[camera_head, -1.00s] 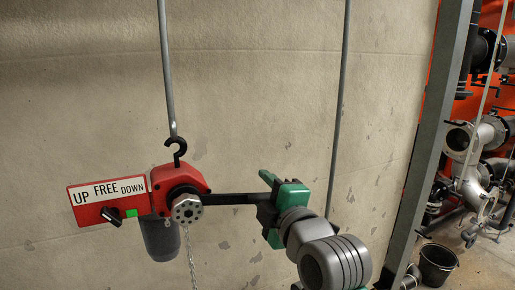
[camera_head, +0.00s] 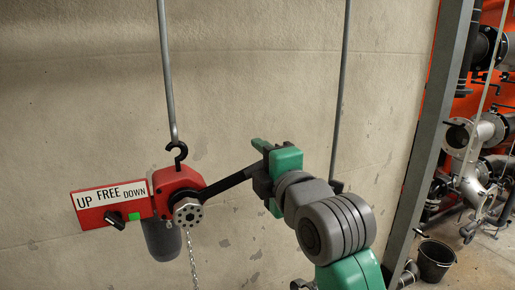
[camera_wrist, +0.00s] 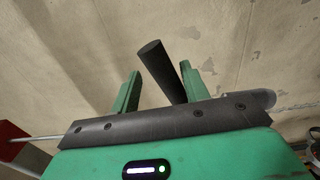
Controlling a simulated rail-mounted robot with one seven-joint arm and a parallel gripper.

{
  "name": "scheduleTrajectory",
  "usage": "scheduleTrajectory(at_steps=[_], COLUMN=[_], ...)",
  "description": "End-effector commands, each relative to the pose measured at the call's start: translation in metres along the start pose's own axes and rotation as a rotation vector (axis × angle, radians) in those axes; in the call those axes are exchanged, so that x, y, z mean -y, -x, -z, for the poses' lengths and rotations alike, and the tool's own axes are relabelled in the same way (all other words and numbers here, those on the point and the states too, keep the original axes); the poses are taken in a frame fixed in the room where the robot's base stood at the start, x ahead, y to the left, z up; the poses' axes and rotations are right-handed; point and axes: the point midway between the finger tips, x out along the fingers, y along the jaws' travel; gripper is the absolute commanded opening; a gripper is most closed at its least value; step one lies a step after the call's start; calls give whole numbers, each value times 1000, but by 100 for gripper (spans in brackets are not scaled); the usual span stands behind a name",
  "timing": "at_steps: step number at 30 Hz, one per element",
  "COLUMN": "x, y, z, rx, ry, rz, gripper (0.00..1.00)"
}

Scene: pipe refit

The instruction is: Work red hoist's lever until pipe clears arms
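The red hoist (camera_head: 178,183) hangs from a black hook on a grey rod. Its panel (camera_head: 98,215) reads UP, FREE and DOWN, with a black knob (camera_head: 115,218) and a green square below; I cannot tell the knob's setting for sure. The black lever (camera_head: 232,180) slopes up to the right from the hub. My gripper (camera_head: 263,168) is at the lever's far end. In the wrist view the lever (camera_wrist: 163,70) stands between the two green fingers (camera_wrist: 160,90), close to the right one, with a gap on the left. The pipe and its arms are out of view.
A chain (camera_head: 191,250) hangs below the hoist. A second grey rod (camera_head: 340,90) runs down behind my arm. A grey steel post (camera_head: 432,150) stands to the right, with pipework (camera_head: 475,140) and a black bucket (camera_head: 436,260) beyond it. The wall around the hoist is bare.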

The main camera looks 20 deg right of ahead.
Motion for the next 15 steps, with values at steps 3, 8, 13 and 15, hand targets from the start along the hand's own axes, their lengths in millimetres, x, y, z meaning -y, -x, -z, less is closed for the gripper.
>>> scheduleTrajectory(at_steps=[3,8,13,15], x=[0,4,25,35], y=[0,0,0,0], z=[0,0,-4,-6], rx=[0,0,0,0], ry=[-1,-10,-67,-101], rz=[-1,0,0,0], gripper=[44,44,44,44])
